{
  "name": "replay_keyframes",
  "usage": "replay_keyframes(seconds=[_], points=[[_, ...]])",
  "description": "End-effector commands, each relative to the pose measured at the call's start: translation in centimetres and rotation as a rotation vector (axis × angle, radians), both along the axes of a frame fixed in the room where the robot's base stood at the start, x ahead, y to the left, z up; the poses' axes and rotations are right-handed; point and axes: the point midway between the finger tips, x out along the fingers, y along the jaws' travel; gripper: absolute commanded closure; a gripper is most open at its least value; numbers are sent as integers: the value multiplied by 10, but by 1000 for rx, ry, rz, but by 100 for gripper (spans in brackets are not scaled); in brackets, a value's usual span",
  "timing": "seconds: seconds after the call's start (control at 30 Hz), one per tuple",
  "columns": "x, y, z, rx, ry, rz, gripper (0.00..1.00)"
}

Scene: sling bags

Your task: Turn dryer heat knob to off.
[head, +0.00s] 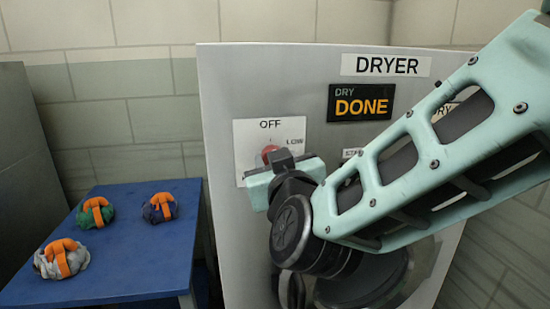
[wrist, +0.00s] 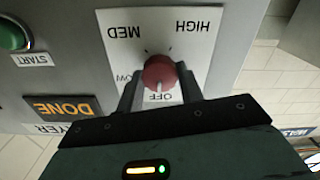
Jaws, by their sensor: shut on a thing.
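The heat knob (head: 269,154) is red and round, on a white dial plate (head: 245,139) on the dryer front. In the wrist view, upside down, the knob (wrist: 158,72) sits between the two dark fingers of my gripper (wrist: 160,88), which is shut on it. A pale mark on the knob points toward the OFF label (wrist: 168,97). LOW is partly covered by a finger; MED (wrist: 123,32) and HIGH (wrist: 192,32) are readable. In the head view my gripper (head: 284,166) hides the lower part of the dial.
The dryer display (head: 361,102) reads DRY DONE. A green START button (wrist: 12,36) shows in the wrist view. A blue table (head: 140,260) at left holds several rolled bundles with orange straps. My arm covers much of the dryer's lower front.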

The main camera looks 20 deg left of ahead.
Motion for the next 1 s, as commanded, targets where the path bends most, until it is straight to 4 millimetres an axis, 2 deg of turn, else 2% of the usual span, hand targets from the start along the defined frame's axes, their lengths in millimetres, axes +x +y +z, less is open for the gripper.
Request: replay_keyframes(seconds=[0.67,0.7,0.77,1.0], points=[[-1,0,-3,-56,-28,1,86],[-1,0,-3,-57,-28,1,55],[-1,0,-3,-56,-28,1,41],[0,0,-1,-53,-30,1,41]])
